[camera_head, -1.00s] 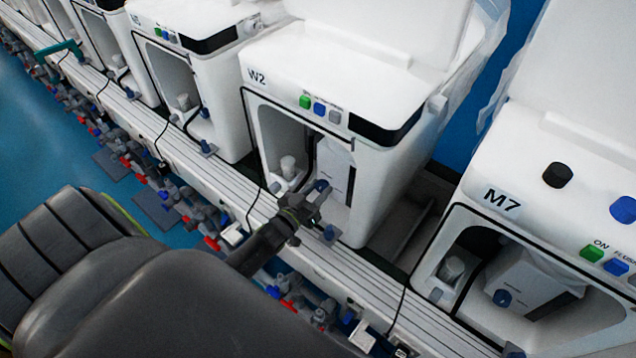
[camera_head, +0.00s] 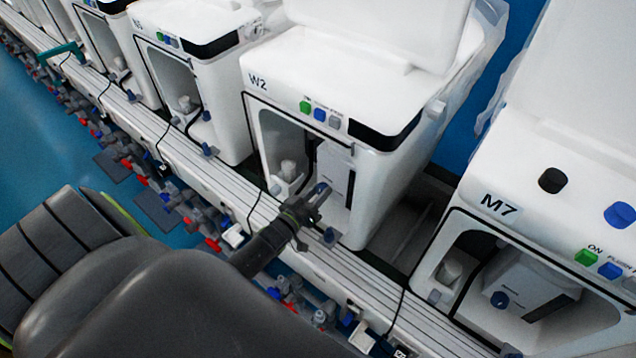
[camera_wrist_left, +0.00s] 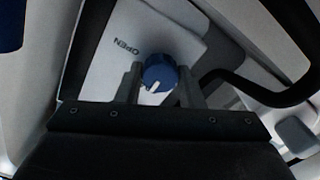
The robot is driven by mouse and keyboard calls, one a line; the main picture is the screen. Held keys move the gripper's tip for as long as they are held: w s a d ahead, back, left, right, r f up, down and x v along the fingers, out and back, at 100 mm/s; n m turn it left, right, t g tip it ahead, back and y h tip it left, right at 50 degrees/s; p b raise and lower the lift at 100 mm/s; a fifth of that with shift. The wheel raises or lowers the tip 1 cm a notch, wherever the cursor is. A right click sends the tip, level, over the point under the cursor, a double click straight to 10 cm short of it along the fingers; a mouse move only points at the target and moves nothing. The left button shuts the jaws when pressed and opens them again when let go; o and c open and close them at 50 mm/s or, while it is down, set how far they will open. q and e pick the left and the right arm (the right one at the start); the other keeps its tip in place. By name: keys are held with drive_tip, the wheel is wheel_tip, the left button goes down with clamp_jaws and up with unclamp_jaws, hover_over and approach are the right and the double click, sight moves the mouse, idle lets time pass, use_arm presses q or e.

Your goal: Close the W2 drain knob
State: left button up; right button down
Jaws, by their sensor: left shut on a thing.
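The W2 unit (camera_head: 300,75) is a white housing with an open front bay, in the middle of the head view. A blue knob (camera_head: 321,188) sits in its bay, at the tip of my left gripper (camera_head: 305,206). In the left wrist view the blue knob (camera_wrist_left: 158,73) has a white pointer mark and sits between the two fingers of the left gripper (camera_wrist_left: 158,84), which are shut on it. The word OPEN (camera_wrist_left: 126,46) is printed on the white panel to the knob's upper left. My right gripper is not in view.
The M7 unit (camera_head: 500,202) stands at the right with its own blue knob (camera_head: 500,299). Another blue knob (camera_head: 330,236) is low on the W2 front edge. A ribbed white rail (camera_head: 375,285) runs below the units, with pipes and valves under it.

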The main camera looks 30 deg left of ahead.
use_arm(q)
drive_tip(key=o, duration=1)
drive_tip(key=shift+s, duration=0.1)
drive_tip(key=s+a, duration=0.1)
drive_tip(key=s, duration=1.6)
drive_tip(key=shift+a, duration=0.2)
drive_tip(key=shift+s, duration=0.15)
